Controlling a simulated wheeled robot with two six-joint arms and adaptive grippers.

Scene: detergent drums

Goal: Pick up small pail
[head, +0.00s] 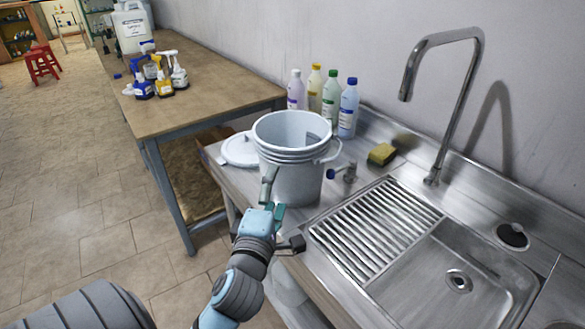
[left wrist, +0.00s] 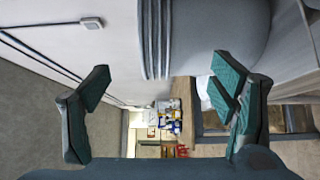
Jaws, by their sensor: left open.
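The small pail (head: 295,180) is light grey-white, with ridges below its open rim and a handle at its right side. It stands upright on the steel sink counter. My left gripper (head: 273,197) is at the near left side of the pail, its fingers partly overlapping the pail's outline. In the left wrist view the pail (left wrist: 205,35) fills the upper middle, turned sideways, beyond the spread green-padded fingers of my left gripper (left wrist: 165,88). The gap between the fingers is empty. I cannot tell whether a finger touches the pail. My right gripper is not in view.
A white lid (head: 238,150) lies left of the pail. Several bottles (head: 330,98) stand behind it. A yellow sponge (head: 382,154), a tap (head: 436,100) and the sink basin (head: 455,270) are to the right. A wooden table (head: 200,98) with spray bottles is at the left.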

